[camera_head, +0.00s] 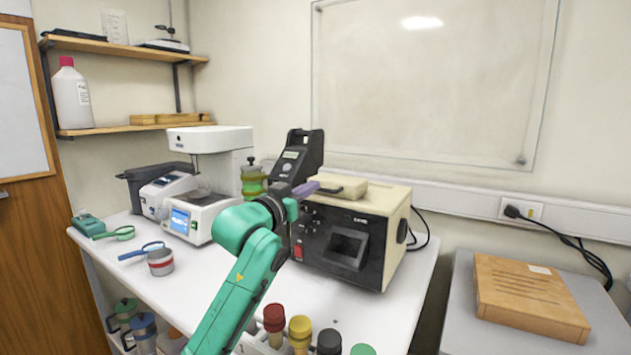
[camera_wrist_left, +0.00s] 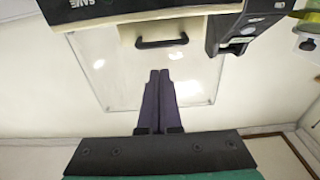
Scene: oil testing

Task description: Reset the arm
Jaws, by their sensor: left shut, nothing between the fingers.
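My left arm (camera_head: 236,283) is green and reaches up from the bottom of the head view. My left gripper (camera_head: 306,189) is raised in front of the beige and black instrument (camera_head: 350,228), near its top left edge in the picture. In the left wrist view the two dark purple fingers (camera_wrist_left: 158,100) lie side by side, closed, with nothing between them. The instrument also shows upside down at the top of the wrist view (camera_wrist_left: 110,12). My right gripper is not in view.
A white analyser (camera_head: 205,190) stands on the white table. A grey and red cup (camera_head: 160,262) is at the table's left. Several bottles with coloured caps (camera_head: 300,333) stand at the front. A wooden block (camera_head: 528,295) lies on the right surface. Shelves (camera_head: 125,46) hang at the back left.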

